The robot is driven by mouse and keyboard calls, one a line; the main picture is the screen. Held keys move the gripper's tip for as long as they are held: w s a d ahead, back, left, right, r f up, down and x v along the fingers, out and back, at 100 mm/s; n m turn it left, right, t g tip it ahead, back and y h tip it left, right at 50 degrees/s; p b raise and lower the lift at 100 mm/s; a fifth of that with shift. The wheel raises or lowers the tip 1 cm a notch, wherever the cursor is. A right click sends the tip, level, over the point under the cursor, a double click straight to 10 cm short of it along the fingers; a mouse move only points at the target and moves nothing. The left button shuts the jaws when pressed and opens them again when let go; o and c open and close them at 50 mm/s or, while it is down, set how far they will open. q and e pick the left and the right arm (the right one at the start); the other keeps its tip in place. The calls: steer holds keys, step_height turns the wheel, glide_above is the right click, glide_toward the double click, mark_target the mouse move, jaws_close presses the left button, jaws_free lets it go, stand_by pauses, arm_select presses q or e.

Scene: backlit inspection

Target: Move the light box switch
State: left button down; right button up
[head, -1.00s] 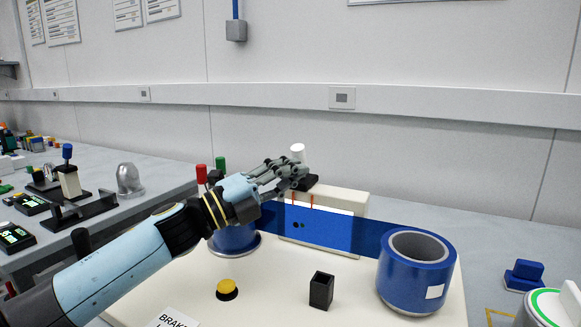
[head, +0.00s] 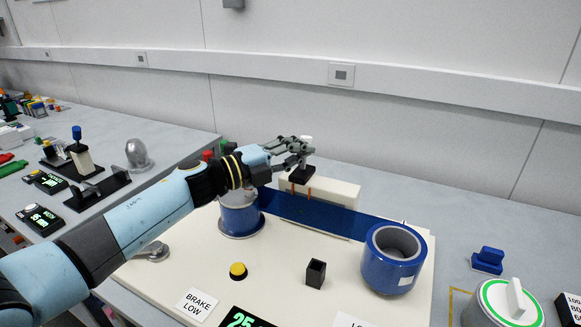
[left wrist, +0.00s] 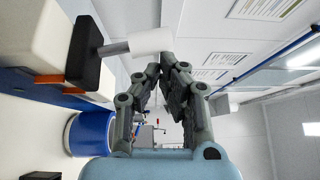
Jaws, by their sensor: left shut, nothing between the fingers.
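The light box (head: 345,192) is a cream box behind the blue film (head: 320,217). On its top is the switch, with a black base (head: 301,176) and a white-tipped lever (head: 307,139). In the left wrist view the white lever (left wrist: 150,42) sticks out sideways from the black base (left wrist: 86,52). My left gripper (head: 309,149) is shut and empty, close against the lever's white tip. In the left wrist view its fingertips (left wrist: 168,62) are just beside that tip; I cannot tell if they touch. The film looks evenly dark blue. My right gripper is not in view.
Blue rolls stand at the right (head: 392,262) and left (head: 240,218) ends of the film. A yellow button (head: 237,270) and a black open holder (head: 316,272) stand on the cream board in front. A white-lidded tin (head: 503,303) is at the right.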

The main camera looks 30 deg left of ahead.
arm_select(q)
steer(key=shift+w+r, duration=0.15)
steer(key=shift+w, duration=0.5)
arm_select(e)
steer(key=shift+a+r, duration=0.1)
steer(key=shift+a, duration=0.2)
arm_select(q)
steer(key=shift+a, duration=0.1)
